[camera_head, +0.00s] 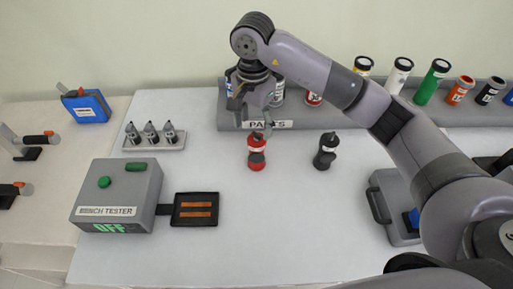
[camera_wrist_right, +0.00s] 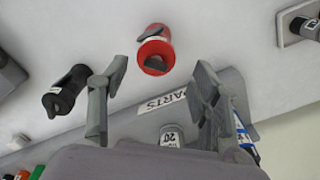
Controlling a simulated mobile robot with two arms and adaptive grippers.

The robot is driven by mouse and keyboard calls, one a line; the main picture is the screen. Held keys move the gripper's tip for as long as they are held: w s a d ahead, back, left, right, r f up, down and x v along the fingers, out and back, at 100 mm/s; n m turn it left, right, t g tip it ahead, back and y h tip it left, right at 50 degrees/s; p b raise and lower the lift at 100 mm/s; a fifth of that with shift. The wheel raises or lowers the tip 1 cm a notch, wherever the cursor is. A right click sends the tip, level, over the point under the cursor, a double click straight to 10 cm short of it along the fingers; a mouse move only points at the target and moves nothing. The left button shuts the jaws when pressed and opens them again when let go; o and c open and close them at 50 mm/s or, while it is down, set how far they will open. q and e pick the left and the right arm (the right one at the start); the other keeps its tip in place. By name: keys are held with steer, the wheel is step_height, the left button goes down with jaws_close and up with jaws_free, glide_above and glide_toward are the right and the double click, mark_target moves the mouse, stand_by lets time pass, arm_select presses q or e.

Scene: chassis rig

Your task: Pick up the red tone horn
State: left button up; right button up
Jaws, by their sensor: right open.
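The red tone horn (camera_head: 256,153) stands on the white table in front of the parts rack, with a white band around its middle. My right gripper (camera_head: 253,112) is open and empty, above and just behind the horn. In the right wrist view the red horn (camera_wrist_right: 154,48) appears just beyond the two open fingertips (camera_wrist_right: 160,76), between their lines, and not touching them. My left gripper is not in view.
A similar black horn (camera_head: 325,151) stands to the right. The grey parts rack (camera_head: 325,118) holds several cylinders behind. A bench tester (camera_head: 117,196) reading OFF and a black tray (camera_head: 195,196) are at left. A grey case (camera_head: 383,208) lies right. The front middle table is clear.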

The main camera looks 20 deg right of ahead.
mark_target(254, 134)
step_height(254, 134, down, 5)
steer(key=shift+w+r+p, duration=0.1)
steer(key=shift+p, duration=0.5)
steer(key=shift+f, duration=0.55)
steer(key=shift+d+f+p, duration=0.1)
steer(key=shift+f+p, duration=0.15)
steer(key=shift+p, duration=0.1)
steer(key=f+p, duration=0.1)
steer(key=f, duration=0.2)
steer(key=shift+d+f+p, duration=0.2)
steer(key=shift+f+p, duration=0.05)
steer(key=shift+p, duration=0.15)
steer(key=shift+f, duration=0.6)
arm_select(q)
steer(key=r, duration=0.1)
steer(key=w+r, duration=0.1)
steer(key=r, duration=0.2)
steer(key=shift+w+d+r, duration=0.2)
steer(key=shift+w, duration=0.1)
arm_select(e)
steer(key=shift+c, duration=0.4)
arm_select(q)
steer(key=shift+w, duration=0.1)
arm_select(e)
steer(key=shift+r, duration=0.1)
jaws_close()
